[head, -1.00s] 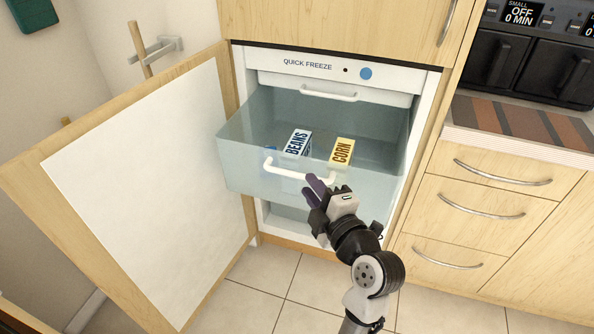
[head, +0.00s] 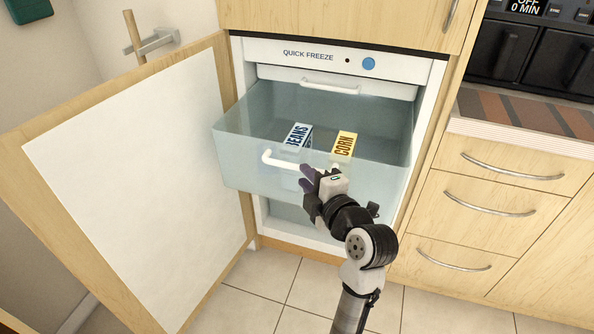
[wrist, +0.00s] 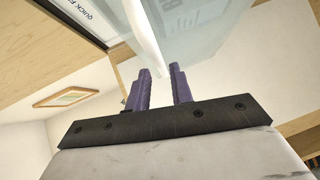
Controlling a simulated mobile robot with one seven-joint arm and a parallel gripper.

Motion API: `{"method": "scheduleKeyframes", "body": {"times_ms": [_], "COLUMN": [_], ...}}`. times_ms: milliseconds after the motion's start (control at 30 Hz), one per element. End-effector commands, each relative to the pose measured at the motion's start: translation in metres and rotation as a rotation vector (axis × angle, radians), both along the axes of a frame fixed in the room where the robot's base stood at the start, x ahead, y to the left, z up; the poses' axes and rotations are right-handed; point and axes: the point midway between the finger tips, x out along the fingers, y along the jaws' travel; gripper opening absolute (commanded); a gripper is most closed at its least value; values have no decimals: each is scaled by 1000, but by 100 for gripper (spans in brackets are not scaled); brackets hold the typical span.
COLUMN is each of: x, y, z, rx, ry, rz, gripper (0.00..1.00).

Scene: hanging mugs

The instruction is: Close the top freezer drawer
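The translucent freezer drawer (head: 240,160) is pulled well out of the freezer in the head view. A beans box (head: 298,136) and a corn box (head: 344,144) are inside it. Its white handle (head: 272,158) is on the drawer front, its right part hidden by my gripper (head: 304,178). My gripper is at the drawer front by the handle's right part. In the wrist view, the two purple fingers (wrist: 161,72) stand apart with a gap, and the white handle (wrist: 140,30) runs just beyond their tips. I cannot tell whether they touch it.
The freezer door (head: 140,180) stands wide open on the left. A white panel with a handle (head: 330,84) is at the top of the freezer opening, under the Quick Freeze strip (head: 308,54). Wooden drawers (head: 490,205) are on the right. The tiled floor (head: 262,288) is clear.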

Motion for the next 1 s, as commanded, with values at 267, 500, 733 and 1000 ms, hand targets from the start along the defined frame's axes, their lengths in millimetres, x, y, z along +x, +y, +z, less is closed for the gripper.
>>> {"method": "scheduleKeyframes", "body": {"times_ms": [267,500,733,1000], "x": [38,47,47,47], "y": [20,25,24,24], "z": [-4,-6,-7,-7], "rx": [1,0,0,0], "ry": [1,-1,-1,-1], "rz": [1,0,0,0], "gripper": [22,22,17,0]}}
